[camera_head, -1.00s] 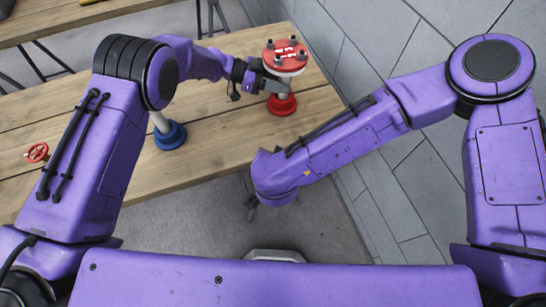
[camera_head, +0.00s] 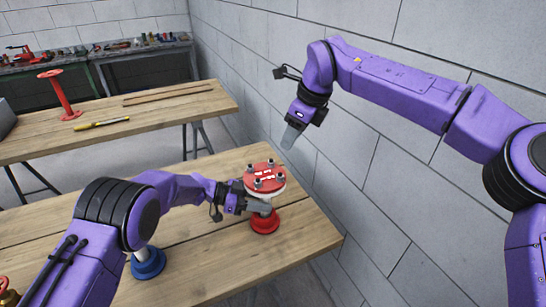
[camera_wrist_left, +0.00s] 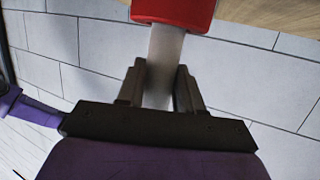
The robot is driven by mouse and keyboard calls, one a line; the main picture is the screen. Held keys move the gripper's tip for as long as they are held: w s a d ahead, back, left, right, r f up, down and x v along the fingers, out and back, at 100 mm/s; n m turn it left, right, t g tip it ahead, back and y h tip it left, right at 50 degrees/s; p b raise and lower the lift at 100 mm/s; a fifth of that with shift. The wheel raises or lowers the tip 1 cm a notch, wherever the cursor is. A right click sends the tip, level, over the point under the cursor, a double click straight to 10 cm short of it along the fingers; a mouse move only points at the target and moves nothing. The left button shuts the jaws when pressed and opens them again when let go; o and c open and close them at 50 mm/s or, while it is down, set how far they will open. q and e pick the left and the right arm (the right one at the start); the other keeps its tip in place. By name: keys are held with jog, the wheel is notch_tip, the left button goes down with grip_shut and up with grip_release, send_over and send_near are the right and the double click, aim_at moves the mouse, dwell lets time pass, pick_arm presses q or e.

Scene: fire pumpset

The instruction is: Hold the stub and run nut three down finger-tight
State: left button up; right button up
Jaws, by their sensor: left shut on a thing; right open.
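The stub stands on the near wooden table at its right end. It has a red base (camera_head: 265,220), a grey neck (camera_wrist_left: 163,62) and a round red flange (camera_head: 264,178) on top with several studs and grey nuts. Which nut is number three, and how far each is run down, cannot be told. My left gripper (camera_head: 264,207) is shut on the neck below the flange. The left wrist view shows its jaws (camera_wrist_left: 160,85) on both sides of the neck. My right gripper (camera_head: 289,138) is open and empty, raised above and right of the flange, pointing down.
A blue-based piece (camera_head: 148,262) stands on the near table (camera_head: 200,240), partly behind my left arm. A grey block wall (camera_head: 370,200) runs close along the right. A farther table (camera_head: 160,110) holds a red flanged stand (camera_head: 62,95) and a yellow tool (camera_head: 101,123).

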aim_at(271, 162)
jog(key=shift+m+y, duration=0.3)
jog(key=shift+y, duration=0.2)
jog(key=x, duration=0.6)
jog(key=a+x, duration=0.1)
jog(key=x, duration=0.3)
jog(key=shift+w+r, duration=0.15)
jog(key=shift+w, duration=0.2)
grip_shut()
